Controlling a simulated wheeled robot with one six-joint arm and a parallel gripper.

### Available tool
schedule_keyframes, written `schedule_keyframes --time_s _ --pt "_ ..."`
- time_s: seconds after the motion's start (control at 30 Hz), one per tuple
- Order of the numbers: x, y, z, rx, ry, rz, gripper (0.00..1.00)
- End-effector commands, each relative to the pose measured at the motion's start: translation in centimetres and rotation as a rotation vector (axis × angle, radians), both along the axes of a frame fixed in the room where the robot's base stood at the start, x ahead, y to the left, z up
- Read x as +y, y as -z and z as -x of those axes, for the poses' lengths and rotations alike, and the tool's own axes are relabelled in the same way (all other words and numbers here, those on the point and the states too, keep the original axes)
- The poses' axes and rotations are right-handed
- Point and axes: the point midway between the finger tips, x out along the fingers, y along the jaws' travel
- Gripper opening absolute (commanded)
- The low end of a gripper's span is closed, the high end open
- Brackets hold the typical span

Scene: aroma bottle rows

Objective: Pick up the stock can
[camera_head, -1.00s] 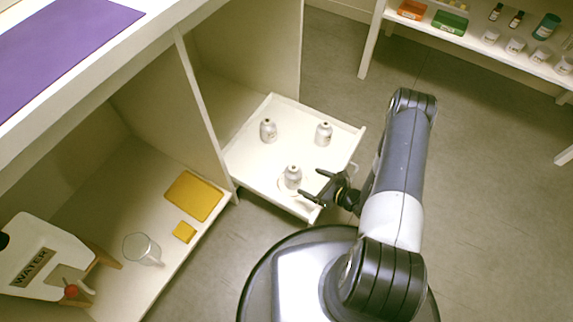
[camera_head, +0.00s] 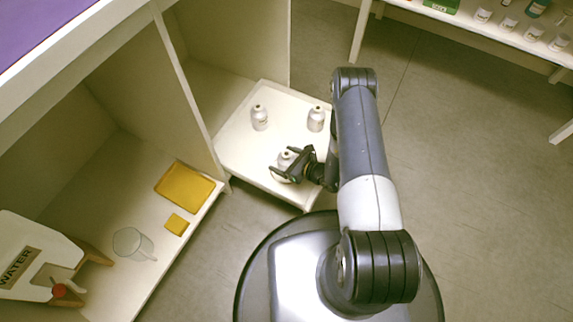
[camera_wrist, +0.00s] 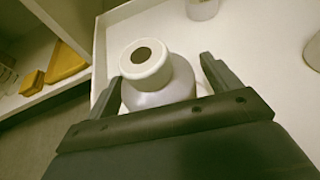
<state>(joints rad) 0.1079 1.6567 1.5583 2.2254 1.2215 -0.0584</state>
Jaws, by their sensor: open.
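Three silver-grey cans with dark-holed tops stand upright in a white pull-out drawer. The near can (camera_head: 285,158) is partly hidden by my gripper (camera_head: 287,165). The back left can (camera_head: 260,118) and the back right can (camera_head: 316,119) stand clear of it. In the wrist view the near can (camera_wrist: 158,78) sits between the two dark fingers of my gripper (camera_wrist: 160,90), its round pale rim facing up. The fingers are open on either side of it, with a gap seen at the right finger. I cannot tell which can is the stock can.
The drawer (camera_head: 240,158) has low walls. Left of it, a lower shelf holds a yellow tray (camera_head: 186,186), a yellow block (camera_head: 176,224), a glass beaker (camera_head: 133,244) and a water container (camera_head: 30,262). A shelf with small jars (camera_head: 508,24) stands back right.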

Motion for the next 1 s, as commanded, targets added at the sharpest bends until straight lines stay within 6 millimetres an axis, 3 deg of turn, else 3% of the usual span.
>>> schedule_keyframes --time_s 0.33,1.0 --pt "0.51 0.22 -0.49 -0.001 0.001 0.000 0.83" --pt "0.49 0.24 -0.45 0.000 0.000 0.000 0.28"
